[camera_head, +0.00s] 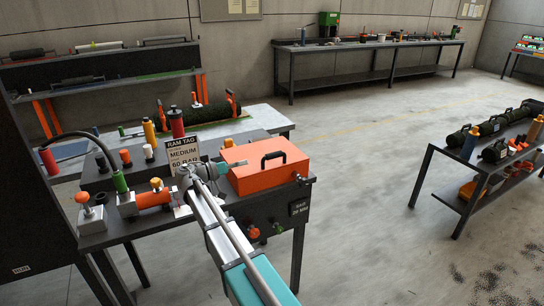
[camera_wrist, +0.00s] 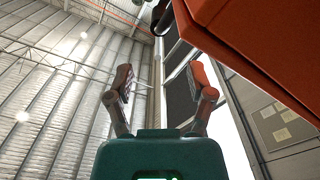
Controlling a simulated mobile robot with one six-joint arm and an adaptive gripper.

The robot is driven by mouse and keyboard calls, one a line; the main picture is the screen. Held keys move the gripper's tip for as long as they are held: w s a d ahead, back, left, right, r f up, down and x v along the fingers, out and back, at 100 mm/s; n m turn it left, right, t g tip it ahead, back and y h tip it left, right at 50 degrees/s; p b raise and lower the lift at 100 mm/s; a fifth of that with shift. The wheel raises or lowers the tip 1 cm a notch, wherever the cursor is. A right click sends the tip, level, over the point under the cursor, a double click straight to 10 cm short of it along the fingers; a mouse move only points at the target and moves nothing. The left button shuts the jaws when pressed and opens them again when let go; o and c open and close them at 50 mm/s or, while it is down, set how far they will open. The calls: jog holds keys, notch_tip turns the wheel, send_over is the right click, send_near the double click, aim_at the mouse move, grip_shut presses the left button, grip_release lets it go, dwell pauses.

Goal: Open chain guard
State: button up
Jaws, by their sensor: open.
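The chain guard appears to be the orange box-shaped cover (camera_head: 268,176) with a black handle (camera_head: 273,159) on top, at the right end of the near bench. It looks closed. In the wrist view the orange cover (camera_wrist: 265,50) fills the upper right, close by. My gripper (camera_head: 236,165) is at the cover's left side, pointing right; whether it touches the cover cannot be told. In the wrist view my gripper (camera_wrist: 160,80) has its two fingers spread, with nothing between them.
A sign reading "RAM TAG MEDIUM 60 BAR" (camera_head: 183,158) stands just left of my gripper. Orange and green cylinder fittings (camera_head: 152,198) stand on the bench's left. A side table (camera_head: 470,160) with rolls and bottles stands at the right.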

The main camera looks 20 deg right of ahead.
aim_at(273, 155)
jog(key=d, duration=1.2)
jog(key=shift+w+d, duration=0.15)
jog(key=shift+d, duration=0.1)
grip_shut()
